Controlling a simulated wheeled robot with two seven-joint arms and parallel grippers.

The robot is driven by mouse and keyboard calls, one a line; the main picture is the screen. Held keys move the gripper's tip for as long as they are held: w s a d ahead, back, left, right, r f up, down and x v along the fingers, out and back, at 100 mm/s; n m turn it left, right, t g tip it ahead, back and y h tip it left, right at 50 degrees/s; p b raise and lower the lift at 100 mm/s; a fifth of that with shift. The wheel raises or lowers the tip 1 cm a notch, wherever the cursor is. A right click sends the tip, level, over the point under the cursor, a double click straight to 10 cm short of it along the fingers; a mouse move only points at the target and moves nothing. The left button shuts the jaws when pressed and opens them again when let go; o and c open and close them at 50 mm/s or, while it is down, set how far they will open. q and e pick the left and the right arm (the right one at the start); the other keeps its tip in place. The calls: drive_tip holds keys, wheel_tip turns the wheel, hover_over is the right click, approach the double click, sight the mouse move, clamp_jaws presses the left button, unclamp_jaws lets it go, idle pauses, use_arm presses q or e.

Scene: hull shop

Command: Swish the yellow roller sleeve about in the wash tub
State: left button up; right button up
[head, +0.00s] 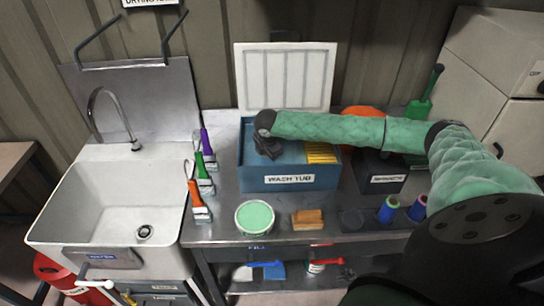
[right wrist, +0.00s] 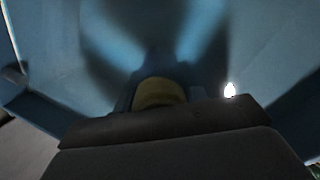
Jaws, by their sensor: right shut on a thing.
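The blue wash tub (head: 250,180) stands on the steel bench with its label facing me. My right gripper (head: 270,150) reaches down into the left part of the tub. It is shut on the yellow roller sleeve, whose rounded yellow end (right wrist: 158,93) shows between the fingers in the right wrist view. Blue tub walls (right wrist: 60,50) surround it there. In the head view the sleeve is hidden by the gripper and arm. I cannot tell how deep the sleeve sits. My left gripper is not in view.
A yellow slatted piece (head: 321,153) lies at the tub's right end. A white sink (head: 90,215) is at left, with several brushes (head: 203,170) beside it. A green-topped tin (head: 255,217) and wooden block (head: 308,220) stand in front. A dark labelled box (head: 380,170) is at right.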

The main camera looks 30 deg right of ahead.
drive_tip(key=shift+s+d+p, duration=0.4)
drive_tip(key=shift+s+d, duration=0.1)
drive_tip(key=shift+d, duration=0.35)
drive_tip(key=shift+s+d+p, duration=0.35)
drive_tip(key=shift+s+d, duration=0.15)
drive_tip(key=shift+d, duration=0.3)
drive_tip(key=shift+a, duration=0.1)
drive_tip(key=shift+w+a+p, duration=0.4)
drive_tip(key=shift+w+a, duration=0.2)
drive_tip(key=shift+a, duration=0.35)
drive_tip(key=shift+w+a+p, duration=0.35)
drive_tip(key=shift+w+a, duration=0.2)
drive_tip(key=shift+a, duration=0.35)
drive_tip(key=shift+s+d+p, duration=0.45)
drive_tip(key=shift+s+d, duration=0.1)
drive_tip(key=shift+d, duration=0.3)
drive_tip(key=shift+s+d, duration=0.35)
drive_tip(key=shift+d, duration=0.2)
drive_tip(key=shift+s+d, duration=0.3)
drive_tip(key=shift+d, duration=0.2)
